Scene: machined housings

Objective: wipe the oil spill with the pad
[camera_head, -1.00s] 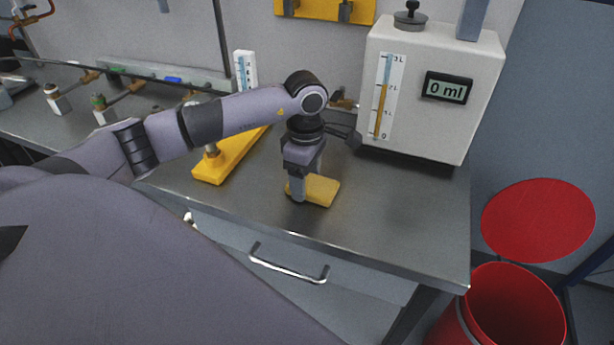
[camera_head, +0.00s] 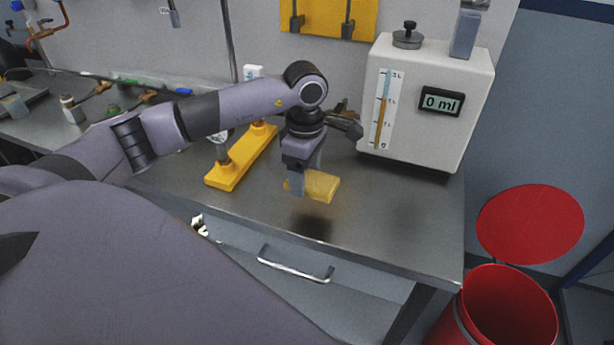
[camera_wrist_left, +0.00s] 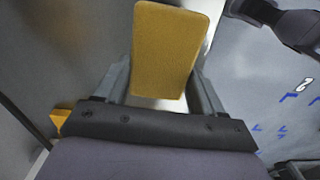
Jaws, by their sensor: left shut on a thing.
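The yellow pad (camera_head: 322,187) is held in my left gripper (camera_head: 303,181) above the grey worktop (camera_head: 390,225), with a dark soft shadow on the worktop below it. In the left wrist view the pad (camera_wrist_left: 168,50) sits between the two fingers of my left gripper (camera_wrist_left: 160,85), which are shut on its sides. I cannot make out an oil spill on the visible worktop; the pad's underside is hidden.
A white tank (camera_head: 425,100) with a display reading 0 ml stands behind the pad to the right. A yellow stand (camera_head: 240,158) is to the left. An open red bin (camera_head: 505,310) stands beyond the worktop's right edge. The front right worktop is clear.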

